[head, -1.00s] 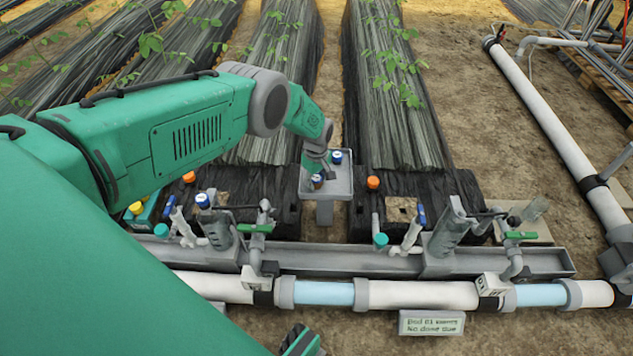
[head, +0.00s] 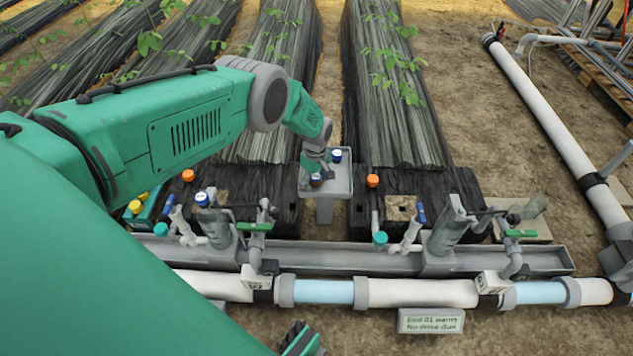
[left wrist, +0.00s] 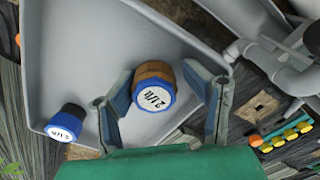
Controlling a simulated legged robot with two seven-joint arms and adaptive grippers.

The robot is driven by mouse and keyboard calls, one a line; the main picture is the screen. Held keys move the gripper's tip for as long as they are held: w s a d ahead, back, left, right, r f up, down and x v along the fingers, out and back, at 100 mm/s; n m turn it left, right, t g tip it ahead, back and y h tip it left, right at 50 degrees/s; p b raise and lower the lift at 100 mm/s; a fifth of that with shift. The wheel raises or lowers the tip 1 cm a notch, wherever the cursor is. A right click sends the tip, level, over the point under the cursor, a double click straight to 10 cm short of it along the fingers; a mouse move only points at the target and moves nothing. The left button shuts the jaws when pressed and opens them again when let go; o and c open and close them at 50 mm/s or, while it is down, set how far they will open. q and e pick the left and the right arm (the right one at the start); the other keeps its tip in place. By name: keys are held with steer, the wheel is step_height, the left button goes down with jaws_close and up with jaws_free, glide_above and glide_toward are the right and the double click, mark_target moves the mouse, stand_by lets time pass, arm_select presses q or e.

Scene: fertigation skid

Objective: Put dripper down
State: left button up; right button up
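A dripper with a brown body and a blue-rimmed white marked face (left wrist: 153,92) is in the grey tray (head: 339,180). My left gripper (head: 316,166) is low over the tray. In the left wrist view its two fingers (left wrist: 160,78) stand apart on either side of this dripper, with narrow gaps seen. A second dripper, blue-rimmed with a dark grey body (left wrist: 68,122), is in the same tray to the left, apart from the fingers. It also shows in the head view (head: 336,156).
Orange-capped pieces (head: 372,181) are on the black beds beside the tray. A green box (head: 146,219) with yellow pieces is at the left. White pipes, a long grey trough (head: 330,258) and valves run in front. A sign (head: 430,321) stands below.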

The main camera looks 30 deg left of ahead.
mark_target(316, 177)
arm_select(q)
step_height(316, 177, up, 12)
steer(key=p, duration=0.5)
steer(key=shift+w, duration=0.25)
steer(key=s+d+f+m, duration=0.2)
steer(key=s+d+m, duration=0.2)
steer(key=s, duration=0.6)
steer(key=s+d+f+m, duration=0.1)
steer(key=s+d+m, duration=0.25)
steer(key=s, duration=0.55)
steer(key=s+d+r+m, duration=0.1)
steer(key=s+r+m, duration=0.3)
steer(key=s, duration=0.5)
steer(key=s+r+m, duration=0.4)
steer(key=s, duration=0.6)
steer(key=shift+d+r+t, duration=0.4)
steer(key=shift+s, duration=0.1)
step_height(316, 177, up, 12)
steer(key=p, duration=1.2)
